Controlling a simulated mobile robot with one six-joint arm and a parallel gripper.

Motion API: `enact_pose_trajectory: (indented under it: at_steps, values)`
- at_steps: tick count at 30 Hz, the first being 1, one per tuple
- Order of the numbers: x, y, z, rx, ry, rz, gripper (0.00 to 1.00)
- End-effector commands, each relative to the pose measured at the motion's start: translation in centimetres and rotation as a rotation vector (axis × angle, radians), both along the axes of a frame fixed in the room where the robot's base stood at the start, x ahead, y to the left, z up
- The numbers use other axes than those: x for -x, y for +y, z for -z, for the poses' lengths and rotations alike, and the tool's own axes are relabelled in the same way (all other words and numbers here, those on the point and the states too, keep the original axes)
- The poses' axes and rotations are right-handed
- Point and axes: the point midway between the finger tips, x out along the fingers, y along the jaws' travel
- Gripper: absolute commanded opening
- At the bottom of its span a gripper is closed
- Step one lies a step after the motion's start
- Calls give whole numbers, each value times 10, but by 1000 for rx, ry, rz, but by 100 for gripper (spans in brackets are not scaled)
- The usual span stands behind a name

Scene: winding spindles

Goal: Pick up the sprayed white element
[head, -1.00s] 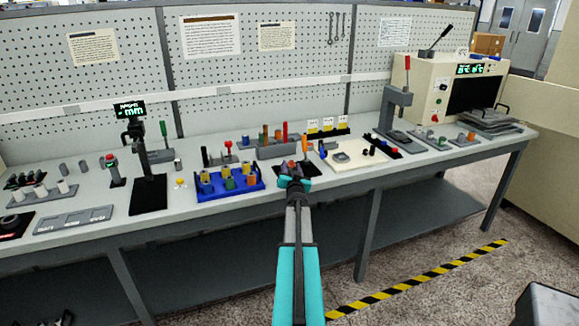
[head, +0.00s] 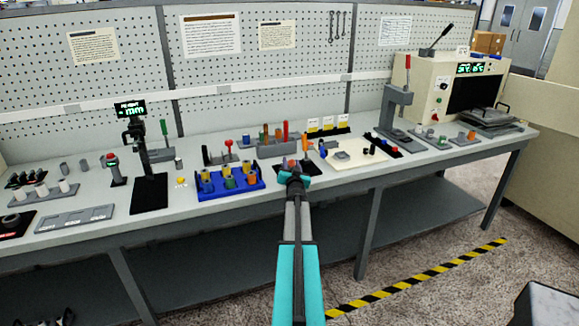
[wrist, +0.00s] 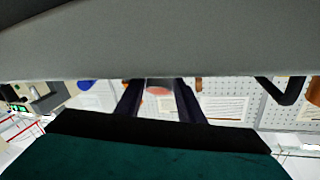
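Several whitish cylinders (head: 63,186) stand on a grey rack at the far left of the table in the head view. I cannot tell from their look which is sprayed. My gripper (head: 293,177) is at the front middle of the table, far right of that rack, just in front of a dark stand with coloured pieces (head: 305,166). In the wrist view my gripper's dark fingers (wrist: 159,100) stand apart. A small grey piece with a pinkish round end (wrist: 158,91) shows between them; no contact with the fingers can be made out.
A blue rack (head: 230,190) with coloured cylinders stands left of my gripper. A black measuring stand (head: 149,193) is farther left. A cream board (head: 350,159) and a grey lever press (head: 397,105) stand right. The pegboard wall (head: 265,62) closes the back. Floor in front is open.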

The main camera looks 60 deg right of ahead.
Motion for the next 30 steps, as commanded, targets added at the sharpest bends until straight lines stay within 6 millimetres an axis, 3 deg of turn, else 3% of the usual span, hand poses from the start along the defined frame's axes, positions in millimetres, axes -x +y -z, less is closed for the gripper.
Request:
enact_pose_trajectory:
  at_steps: [1,5,17,27,30]
  values:
    - [0,0,0,0,0,0,25]
    - [0,0,0,0,0,0,6]
    - [1,0,-5,1,-1,0,6]
    - [2,1,-39,2,1,1,6]
    - [12,12,-37,-1,-1,1,6]
